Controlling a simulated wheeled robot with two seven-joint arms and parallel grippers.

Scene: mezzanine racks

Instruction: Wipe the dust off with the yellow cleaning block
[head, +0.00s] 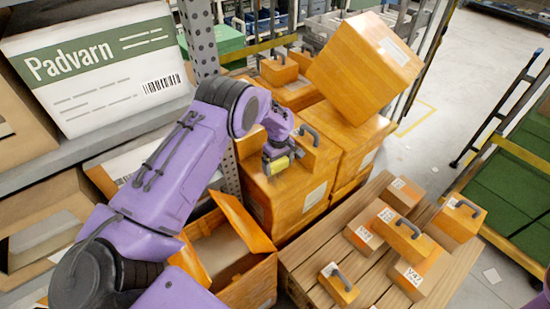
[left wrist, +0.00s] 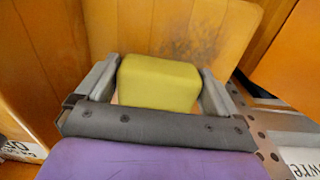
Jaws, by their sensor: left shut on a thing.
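My left gripper (head: 279,160) is shut on the yellow cleaning block (head: 280,165), close to the large orange box (head: 290,190) beside the rack post. In the left wrist view the yellow block (left wrist: 158,82) sits between both fingers (left wrist: 158,85). Beyond it is an orange surface (left wrist: 110,40) with a dark, speckled dust patch (left wrist: 190,40). I cannot tell whether the block touches that surface. In the head view the dust is not clear. My right gripper is not in view.
An open, empty orange box (head: 225,250) stands below my left arm. A wooden pallet (head: 310,262) at the lower right carries several small boxes with handles. A large tilted orange box (head: 362,65) rests on the stack behind. Grey shelving (head: 110,140) runs along the left.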

